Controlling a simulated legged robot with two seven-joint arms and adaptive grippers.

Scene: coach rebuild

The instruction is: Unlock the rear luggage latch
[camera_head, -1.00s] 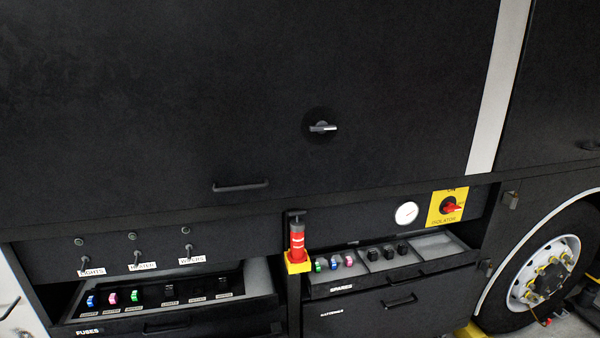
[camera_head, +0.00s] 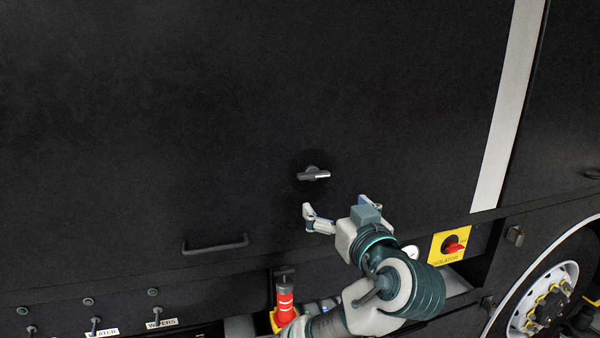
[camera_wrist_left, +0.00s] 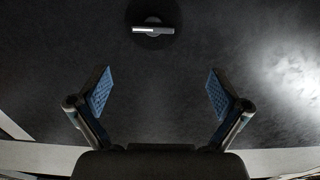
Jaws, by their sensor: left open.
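The luggage latch (camera_head: 314,174) is a small grey T-handle on a round black plate, set in the large black panel (camera_head: 200,100). Its bar lies nearly horizontal. My left gripper (camera_head: 336,206) is open and empty, just below and slightly right of the latch in the head view. In the left wrist view the latch (camera_wrist_left: 153,30) shows at the top, beyond and between the blue-padded fingertips of my left gripper (camera_wrist_left: 158,88). The fingers are apart from the latch. My right gripper is not in view.
A grey bar handle (camera_head: 216,245) sits on the panel at lower left. A yellow isolator plate (camera_head: 451,243) with a red knob is at right, near the wheel (camera_head: 545,300). The panel around the latch is clear.

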